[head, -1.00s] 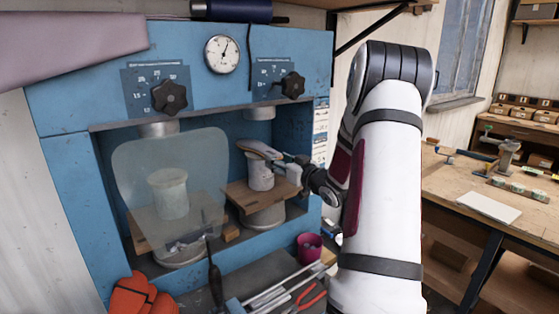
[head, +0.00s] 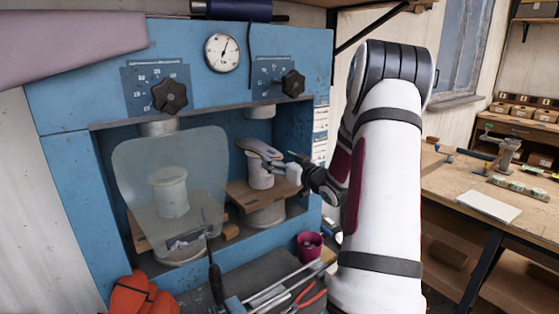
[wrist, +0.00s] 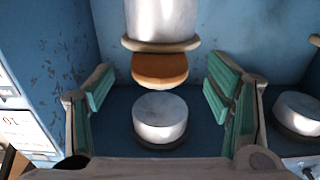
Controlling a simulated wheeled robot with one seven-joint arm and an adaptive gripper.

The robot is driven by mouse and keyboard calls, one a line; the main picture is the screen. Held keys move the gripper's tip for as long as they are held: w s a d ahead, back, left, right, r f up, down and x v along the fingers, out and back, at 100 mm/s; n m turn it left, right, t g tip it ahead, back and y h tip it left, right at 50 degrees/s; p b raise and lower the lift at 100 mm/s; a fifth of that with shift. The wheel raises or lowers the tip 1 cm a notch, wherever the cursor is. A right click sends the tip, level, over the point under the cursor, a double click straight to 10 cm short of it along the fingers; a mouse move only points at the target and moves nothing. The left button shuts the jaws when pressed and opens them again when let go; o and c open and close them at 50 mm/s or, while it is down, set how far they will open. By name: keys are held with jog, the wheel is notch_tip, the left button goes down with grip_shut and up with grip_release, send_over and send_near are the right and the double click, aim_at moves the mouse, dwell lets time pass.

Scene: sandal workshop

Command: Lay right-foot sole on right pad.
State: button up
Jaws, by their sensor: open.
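The sole (head: 262,149) lies across the top of the right pad (head: 260,176), a pale cylinder in the press's right bay. Its near end sticks out past the pad toward my gripper. My gripper (head: 292,164) is open just right of that end, apart from it. In the upside-down wrist view the brown sole end (wrist: 160,70) shows between and beyond my open teal-padded fingers (wrist: 160,84), against the pad (wrist: 160,18). The metal ram (wrist: 160,118) is above the sole, with a gap. I cannot tell from its outline which foot the sole is for.
A clear shield (head: 140,165) fronts the left bay and its pad (head: 170,195). The blue press frame (head: 308,130) stands close around the right bay. A pink cup (head: 309,246) and tools sit below. A workbench (head: 450,190) is at right.

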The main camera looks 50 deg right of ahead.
jog(key=shift+s, duration=0.15)
jog(key=p+v, duration=0.5)
jog(key=v, duration=0.2)
jog(key=shift+s, duration=0.4)
dwell(1.3)
jog(key=shift+a, duration=0.15)
jog(key=o, duration=0.6)
jog(key=shift+c, duration=0.2)
jog(key=v, duration=1.2)
jog(key=shift+w+r, duration=0.1)
jog(key=shift+r, duration=0.05)
